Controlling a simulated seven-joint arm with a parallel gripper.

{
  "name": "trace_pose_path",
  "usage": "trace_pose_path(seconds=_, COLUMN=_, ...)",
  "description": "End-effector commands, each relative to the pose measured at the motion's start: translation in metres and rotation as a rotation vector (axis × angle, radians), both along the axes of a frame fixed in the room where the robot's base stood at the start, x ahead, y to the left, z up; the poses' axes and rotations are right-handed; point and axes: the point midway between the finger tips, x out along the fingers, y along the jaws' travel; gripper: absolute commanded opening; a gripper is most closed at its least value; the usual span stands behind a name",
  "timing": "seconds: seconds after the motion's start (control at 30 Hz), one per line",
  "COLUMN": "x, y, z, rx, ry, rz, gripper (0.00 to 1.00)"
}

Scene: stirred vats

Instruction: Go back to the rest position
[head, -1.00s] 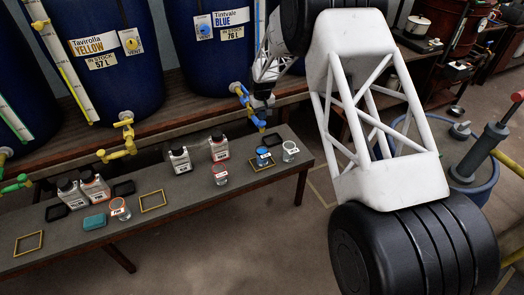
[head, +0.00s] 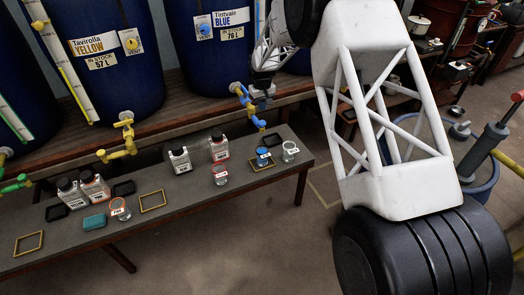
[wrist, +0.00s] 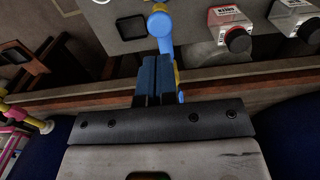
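My gripper (head: 262,101) hangs in front of the blue vat (head: 215,40), close by the blue tap (head: 247,102) in the head view. In the wrist view its two dark fingers (wrist: 157,78) lie side by side with almost no gap, and nothing shows between them. The blue tap (wrist: 160,28) shows just past the fingertips in that view; I cannot tell whether they touch it. Below the tap, a jar with blue contents (head: 263,155) stands in a yellow frame on the bench.
The bench (head: 185,210) holds white bottles (head: 180,160), glass jars (head: 220,175), a teal sponge (head: 95,222) and empty frames. The yellow vat (head: 110,60) with its yellow tap (head: 122,140) stands left. Open floor lies before the bench.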

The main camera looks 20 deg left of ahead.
Motion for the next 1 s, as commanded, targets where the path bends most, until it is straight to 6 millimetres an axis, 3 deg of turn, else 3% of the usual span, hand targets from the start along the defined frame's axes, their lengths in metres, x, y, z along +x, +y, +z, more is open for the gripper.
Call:
trace_pose_path(seconds=0.57, x=0.000, y=0.000, z=0.000, rx=0.000, ry=0.000, rz=0.000, gripper=0.00)
trace_pose_path(seconds=0.8, x=0.000, y=0.000, z=0.018, rx=0.000, ry=0.000, rz=0.000, gripper=0.00)
trace_pose_path(seconds=1.0, x=0.000, y=0.000, z=0.019, rx=0.000, ry=0.000, rz=0.000, gripper=0.00)
